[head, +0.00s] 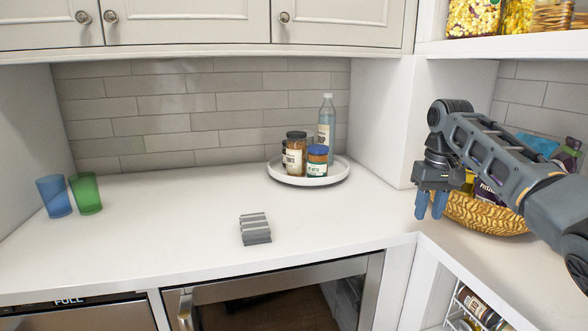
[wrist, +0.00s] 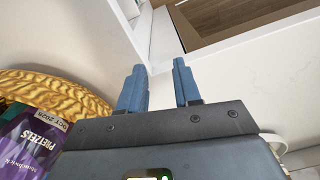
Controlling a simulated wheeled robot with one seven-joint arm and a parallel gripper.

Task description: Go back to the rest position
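My gripper (head: 430,206) hangs with its blue fingers pointing down at the right of the head view. It is above the counter corner, just left of the wicker basket. In the wrist view my gripper (wrist: 158,82) shows two blue fingers apart with nothing between them. My arm reaches in from the right edge of the head view and hides part of the basket.
The wicker basket (head: 470,214) holds snack bags, including a purple pretzels bag (wrist: 27,145). A round white tray (head: 309,181) carries jars and a bottle. A grey ridged block (head: 255,228) and blue (head: 54,196) and green (head: 86,193) cups stand on the counter (head: 165,225).

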